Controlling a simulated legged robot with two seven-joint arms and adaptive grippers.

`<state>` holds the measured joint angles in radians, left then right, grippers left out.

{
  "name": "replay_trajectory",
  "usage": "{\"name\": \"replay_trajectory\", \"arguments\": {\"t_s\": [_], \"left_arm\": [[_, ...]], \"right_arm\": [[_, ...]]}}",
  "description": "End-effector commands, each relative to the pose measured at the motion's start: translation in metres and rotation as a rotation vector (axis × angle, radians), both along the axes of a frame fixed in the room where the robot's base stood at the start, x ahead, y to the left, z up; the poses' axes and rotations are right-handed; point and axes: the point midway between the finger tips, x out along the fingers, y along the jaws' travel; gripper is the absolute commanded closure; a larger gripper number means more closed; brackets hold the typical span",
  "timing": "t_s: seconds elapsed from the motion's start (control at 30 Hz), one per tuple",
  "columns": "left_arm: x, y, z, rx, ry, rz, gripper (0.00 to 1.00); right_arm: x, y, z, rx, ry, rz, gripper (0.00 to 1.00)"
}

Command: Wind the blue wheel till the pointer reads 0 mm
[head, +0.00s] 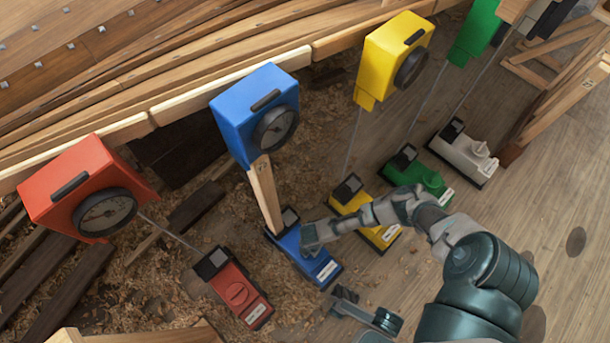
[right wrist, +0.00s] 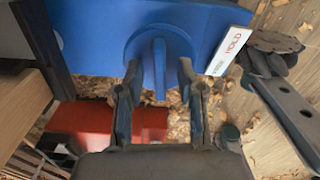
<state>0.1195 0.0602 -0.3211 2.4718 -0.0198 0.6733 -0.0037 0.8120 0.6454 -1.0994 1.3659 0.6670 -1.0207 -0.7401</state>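The blue gauge box (head: 235,118) stands on a wooden post, and its round dark dial (head: 275,128) is too small to read. The blue wheel unit (head: 322,268) lies below it on the ground. In the right wrist view the blue wheel (right wrist: 136,45) is a disc with a raised fin (right wrist: 160,68). My right gripper (head: 312,238) reaches the unit. Its fingers (right wrist: 159,78) stand on either side of the fin, with visible gaps. My left gripper (head: 345,294) is near the unit's label end; its finger opening is unclear.
Red (head: 75,180) and yellow (head: 388,50) gauge boxes flank the blue one. Red (head: 240,290), yellow (head: 380,233), green (head: 420,178) and white (head: 465,155) units lie alongside. Hull planks (head: 230,60) run behind. Plank floor at right is mostly clear.

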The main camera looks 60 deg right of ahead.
Motion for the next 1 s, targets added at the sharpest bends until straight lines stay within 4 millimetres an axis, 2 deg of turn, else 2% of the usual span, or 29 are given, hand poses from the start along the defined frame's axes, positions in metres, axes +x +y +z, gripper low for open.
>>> {"name": "replay_trajectory", "arguments": {"t_s": [0.23, 0.27, 0.4, 0.77, 1.0], "left_arm": [[0.0013, -0.0002, 0.0008, 0.0, -0.002, -0.001, 0.6], [0.0027, -0.0003, 0.0, 0.0, 0.0, -0.001, 0.6], [0.0042, -0.0004, -0.001, 0.0, 0.001, 0.0, 0.6], [0.0032, -0.0002, 0.0021, 0.0, -0.004, 0.001, 0.6], [-0.0011, 0.0014, 0.0069, -0.005, 0.007, 0.0, 0.6]], "right_arm": [[0.0011, -0.0001, 0.0002, 0.0, -0.002, 0.0, 0.62], [0.001, -0.0001, 0.0001, 0.0, -0.002, 0.0, 0.65], [0.0008, -0.0001, -0.0001, 0.0, -0.001, 0.0, 1.0], [0.001, -0.0002, 0.0004, 0.0, -0.002, -0.017, 1.0], [0.002, 0.0003, 0.0026, 0.0, -0.004, -0.121, 1.0]]}}
